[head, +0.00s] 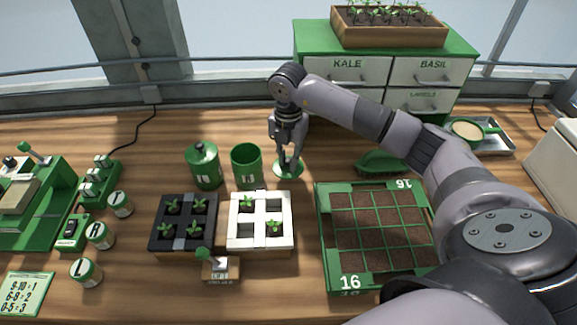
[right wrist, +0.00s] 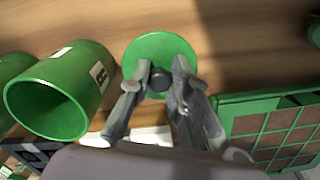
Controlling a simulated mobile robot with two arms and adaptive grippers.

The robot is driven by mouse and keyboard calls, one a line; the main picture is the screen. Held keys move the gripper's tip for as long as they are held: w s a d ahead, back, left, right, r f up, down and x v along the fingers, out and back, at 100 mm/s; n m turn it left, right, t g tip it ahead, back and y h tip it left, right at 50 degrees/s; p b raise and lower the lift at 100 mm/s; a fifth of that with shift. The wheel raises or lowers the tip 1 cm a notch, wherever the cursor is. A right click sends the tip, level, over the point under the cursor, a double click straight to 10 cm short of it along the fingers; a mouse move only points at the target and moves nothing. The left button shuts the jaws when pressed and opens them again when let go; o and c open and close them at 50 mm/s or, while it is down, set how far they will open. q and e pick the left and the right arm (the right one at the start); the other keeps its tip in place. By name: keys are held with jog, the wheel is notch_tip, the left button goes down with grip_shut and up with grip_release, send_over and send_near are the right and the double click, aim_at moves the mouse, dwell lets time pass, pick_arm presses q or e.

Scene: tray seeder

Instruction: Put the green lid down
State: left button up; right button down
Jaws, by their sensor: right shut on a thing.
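The green lid (head: 288,169) is a round disc with a dark knob, low at the table just right of the open green canister (head: 247,166). My right gripper (head: 290,160) is shut on the lid's knob. In the right wrist view the lid (right wrist: 160,50) shows between the fingertips of my right gripper (right wrist: 158,80). I cannot tell whether the lid touches the table. The open canister also shows in the right wrist view (right wrist: 60,92), left of the lid and apart from it. My left gripper is not in view.
A lidded green canister (head: 204,166) stands left of the open one. A white seedling tray (head: 233,245) and a black one (head: 157,243) stand in front. A soil tray (head: 323,240) lies to the right, with a green brush (head: 382,163) behind it. Drawers (head: 345,70) stand behind.

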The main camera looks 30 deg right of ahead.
notch_tip(320, 180, down, 4)
jog(key=shift+s+r+p, duration=0.1)
jog(key=shift+r+p, duration=0.05)
jog(key=shift+p, duration=0.15)
jog(key=shift+f, duration=0.2)
jog(key=shift+f, duration=0.15)
jog(key=c, duration=1.5)
grip_release()
